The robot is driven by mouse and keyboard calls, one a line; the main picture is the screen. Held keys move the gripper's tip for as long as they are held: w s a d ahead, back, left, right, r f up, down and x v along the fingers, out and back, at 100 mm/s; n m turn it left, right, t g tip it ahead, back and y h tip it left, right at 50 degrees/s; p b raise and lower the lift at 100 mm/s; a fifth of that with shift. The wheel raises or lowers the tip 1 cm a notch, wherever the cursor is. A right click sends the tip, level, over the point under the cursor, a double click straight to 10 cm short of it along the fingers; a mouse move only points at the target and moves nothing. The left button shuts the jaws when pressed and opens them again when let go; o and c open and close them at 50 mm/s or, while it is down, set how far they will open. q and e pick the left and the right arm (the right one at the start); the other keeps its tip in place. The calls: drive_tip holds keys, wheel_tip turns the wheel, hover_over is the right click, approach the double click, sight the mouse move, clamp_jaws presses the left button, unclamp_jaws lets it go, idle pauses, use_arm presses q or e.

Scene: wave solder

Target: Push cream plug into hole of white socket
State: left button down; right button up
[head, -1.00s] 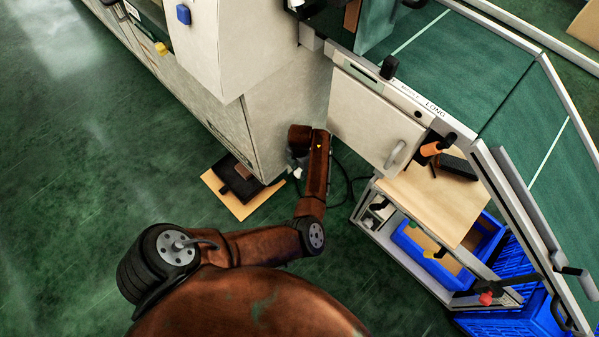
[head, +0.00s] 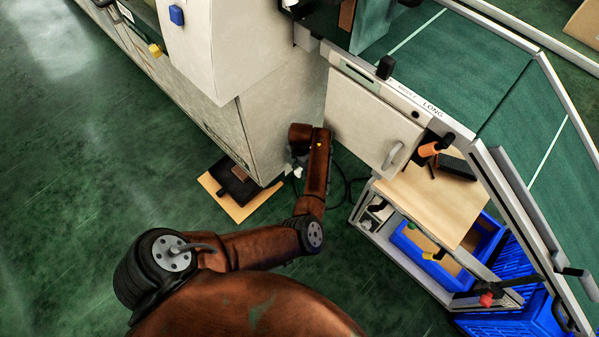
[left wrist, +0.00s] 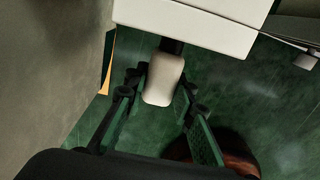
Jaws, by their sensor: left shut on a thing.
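In the left wrist view, the cream plug (left wrist: 163,80) is a rounded, pale block between the fingers of my left gripper (left wrist: 165,90), which is shut on it. A short dark piece joins the plug's far end to the underside of a white box (left wrist: 190,20), which looks like the white socket. The hole is hidden, and how deep the dark piece sits cannot be told. In the head view, my left gripper (head: 296,165) is low beside the machine cabinet, mostly hidden by my arm, and a small pale patch shows there. My right gripper is not in view.
The cream machine cabinet (head: 280,110) stands close beside my left arm. Dark cables (head: 350,185) lie on the floor to its right. A cart with a wooden top (head: 420,200) and blue crates (head: 515,270) stands at right. Green floor is open at left.

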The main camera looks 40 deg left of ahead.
use_arm(q)
drive_tip(key=shift+w+b, duration=0.3)
drive_tip(key=shift+w, duration=0.35)
drive_tip(key=shift+w+r, duration=0.3)
drive_tip(key=shift+s+d+p, duration=0.1)
drive_tip(key=shift+s+p, duration=0.15)
drive_tip(key=shift+p, duration=0.15)
drive_tip(key=shift+s+f+p, duration=0.1)
drive_tip(key=shift+s+p, duration=0.4)
drive_tip(key=shift+s, duration=0.4)
drive_tip(key=shift+s+f, duration=0.1)
drive_tip(key=shift+p, duration=0.45)
idle(1.1)
drive_tip(key=shift+w+f+b, duration=0.1)
drive_tip(key=shift+w+b, duration=0.5)
drive_tip(key=shift+w, duration=0.35)
